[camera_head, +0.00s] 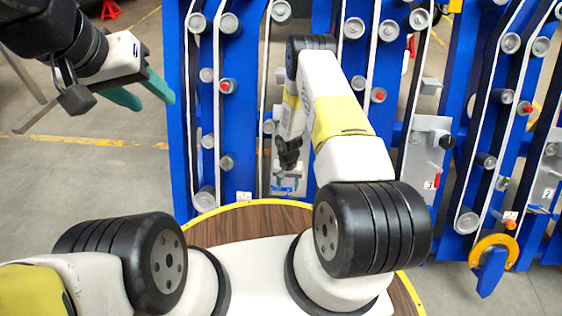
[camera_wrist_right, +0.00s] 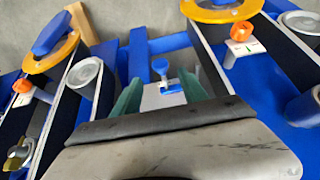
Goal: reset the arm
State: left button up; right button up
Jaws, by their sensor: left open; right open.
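My left gripper (camera_head: 146,94) is at the upper left of the head view, over the grey floor and left of the blue frame. Its teal fingers are apart with nothing between them. My right arm reaches forward over the round wooden top. My right gripper (camera_head: 285,183) points down in front of the blue frame (camera_head: 178,110), small and partly blurred. In the right wrist view its teal fingers (camera_wrist_right: 172,86) are spread apart. A small blue part on a grey plate (camera_wrist_right: 160,98) shows beyond and between them. I cannot tell whether the gripper touches it.
The blue harvester frame carries belts and grey rollers (camera_head: 354,28). A numbered grey plate (camera_head: 428,150) stands to the right. A yellow ring with a blue handle (camera_head: 492,252) is at the lower right. Open floor (camera_head: 90,180) lies on the left.

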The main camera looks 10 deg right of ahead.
jog(key=w+d+r+t, duration=0.1)
jog(key=w+r, duration=0.2)
jog(key=r, duration=0.8)
jog(key=w+r+t, duration=0.1)
jog(key=w+r, duration=0.2)
jog(key=r, duration=0.8)
jog(key=s+r+n+t, duration=0.1)
jog(key=s+r, duration=0.1)
jog(key=r, duration=0.7)
jog(key=s+r, duration=0.2)
jog(key=r, duration=0.8)
jog(key=s+r+n+t+y, duration=0.1)
jog(key=s+r, duration=0.9)
jog(key=r, duration=0.3)
jog(key=s+a+r+n+t, duration=0.1)
jog(key=s+r, duration=0.2)
jog(key=s, duration=0.4)
jog(key=s+a+r+t+y, duration=0.1)
jog(key=s+r, duration=0.3)
jog(key=s, duration=0.4)
jog(key=shift+s+n, duration=0.3)
jog(key=shift+n, duration=0.1)
